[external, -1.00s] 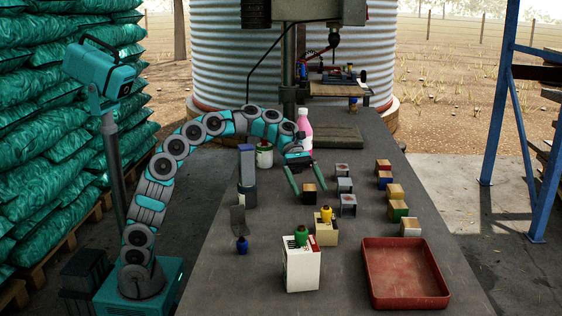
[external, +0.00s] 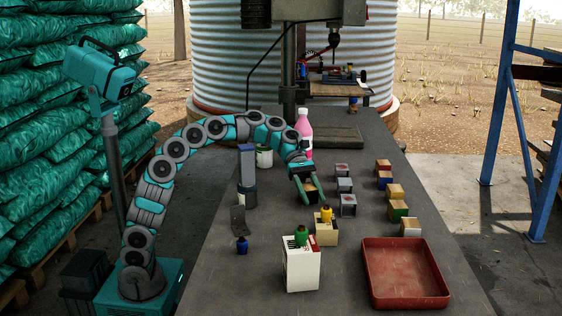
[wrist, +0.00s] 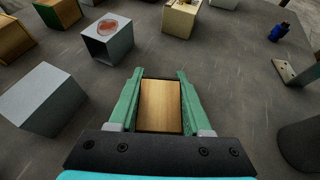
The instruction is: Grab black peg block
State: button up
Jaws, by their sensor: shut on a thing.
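The black peg block (external: 312,195) sits on the grey workbench, with dark sides and a wooden top. In the wrist view its light wooden top (wrist: 160,105) lies between the two green fingers. My gripper (external: 307,192) is shut on the block, one finger along each side. It also shows in the wrist view (wrist: 159,95). The fingers hide part of the block's sides. I cannot tell whether the block is off the bench.
Grey blocks (external: 344,185) stand close to the right. Coloured wooden blocks (external: 397,209) are farther right. A red tray (external: 404,275) is at the front right. A white box (external: 301,268), a yellow peg on a block (external: 326,231) and a pink bottle (external: 304,130) stand nearby.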

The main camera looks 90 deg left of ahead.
grip_shut()
